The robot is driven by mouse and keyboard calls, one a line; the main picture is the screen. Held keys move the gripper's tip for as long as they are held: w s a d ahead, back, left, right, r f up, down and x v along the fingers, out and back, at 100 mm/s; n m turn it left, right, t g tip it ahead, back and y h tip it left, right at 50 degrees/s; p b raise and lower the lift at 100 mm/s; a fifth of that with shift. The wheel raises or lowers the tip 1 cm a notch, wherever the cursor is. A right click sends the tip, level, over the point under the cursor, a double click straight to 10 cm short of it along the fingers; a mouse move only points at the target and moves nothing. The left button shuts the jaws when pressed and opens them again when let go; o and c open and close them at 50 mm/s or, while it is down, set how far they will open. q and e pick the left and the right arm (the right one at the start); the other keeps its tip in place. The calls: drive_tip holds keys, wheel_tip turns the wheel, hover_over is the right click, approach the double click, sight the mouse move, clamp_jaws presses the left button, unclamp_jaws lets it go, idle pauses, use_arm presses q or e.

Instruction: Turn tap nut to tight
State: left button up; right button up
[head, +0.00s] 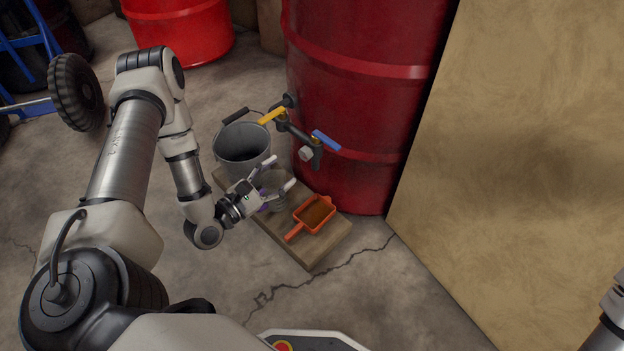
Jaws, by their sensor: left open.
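A tap (296,131) sticks out from the side of a large red drum (352,95). A pale grey round piece, which looks like the tap nut (306,154), sits on the tap below the blue lever. Its tightness cannot be told. My left gripper (281,172) is open, a little left of and below this piece in the picture, and appears apart from it. Nothing shows between its fingers. My right gripper is out of view.
A wooden board (318,254) lies below the tap. On it are a grey bucket (241,148), an orange scoop (311,217) and a metal item partly hidden behind my left gripper. A tan wall (520,150) stands right of the drum. Floor in front is clear.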

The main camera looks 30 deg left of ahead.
sight(303, 155)
use_arm(q)
drive_tip(key=b+x, duration=0.2)
drive_tip(key=x, duration=0.4)
drive_tip(key=shift+w+d+r, duration=0.1)
drive_tip(key=shift+w+d, duration=0.15)
drive_tip(key=shift+w, duration=0.1)
drive_tip(key=shift+w+r, duration=0.1)
drive_tip(key=shift+w, duration=0.35)
drive_tip(key=shift+c, duration=0.3)
clamp_jaws()
